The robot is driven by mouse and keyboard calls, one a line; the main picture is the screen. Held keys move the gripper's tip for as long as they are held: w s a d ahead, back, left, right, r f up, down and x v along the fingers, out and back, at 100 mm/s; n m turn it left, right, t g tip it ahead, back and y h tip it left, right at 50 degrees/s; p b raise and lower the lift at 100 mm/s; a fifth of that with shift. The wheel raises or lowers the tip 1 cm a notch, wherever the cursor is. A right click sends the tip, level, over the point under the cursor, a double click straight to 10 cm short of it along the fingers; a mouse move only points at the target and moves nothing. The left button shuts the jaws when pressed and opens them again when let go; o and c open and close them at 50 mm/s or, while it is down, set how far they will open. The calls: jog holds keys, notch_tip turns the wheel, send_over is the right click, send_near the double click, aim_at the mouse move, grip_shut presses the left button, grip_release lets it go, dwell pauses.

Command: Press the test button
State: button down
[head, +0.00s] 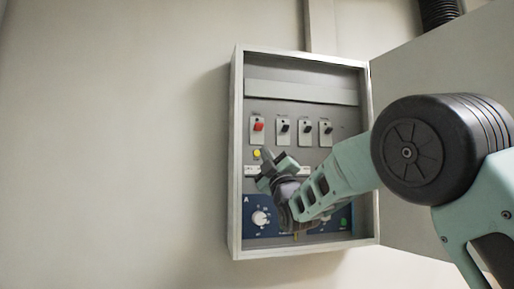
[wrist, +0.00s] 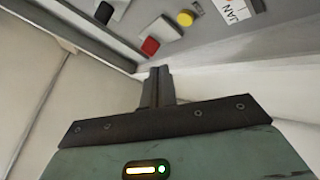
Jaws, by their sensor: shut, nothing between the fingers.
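A round yellow button (head: 257,153) sits on the panel inside an open wall cabinet (head: 237,150), below a red switch. No label readable in these frames marks it as the test button. It also shows in the wrist view (wrist: 185,18), at the top, right of the red switch. My gripper (head: 266,155) is shut and empty, just right of the yellow button in the head view. In the wrist view the shut fingers (wrist: 158,72) point toward the panel, below the red switch and the button. A gap from fingertips to button shows there. My arm hides the lower middle of the panel.
A red switch (head: 258,126) and three black switches (head: 305,128) form a row above. A knob (head: 260,217) on a blue plate is lower left, a green part (head: 344,221) lower right. The cabinet door (head: 440,75) stands open at right. The left wall is clear.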

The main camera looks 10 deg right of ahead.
aim_at(257, 153)
jog(key=shift+w+p, duration=0.8)
jog(key=shift+w, duration=1.9)
jog(key=shift+w, duration=0.15)
jog(key=shift+w+b, duration=0.3)
jog(key=shift+b, duration=0.05)
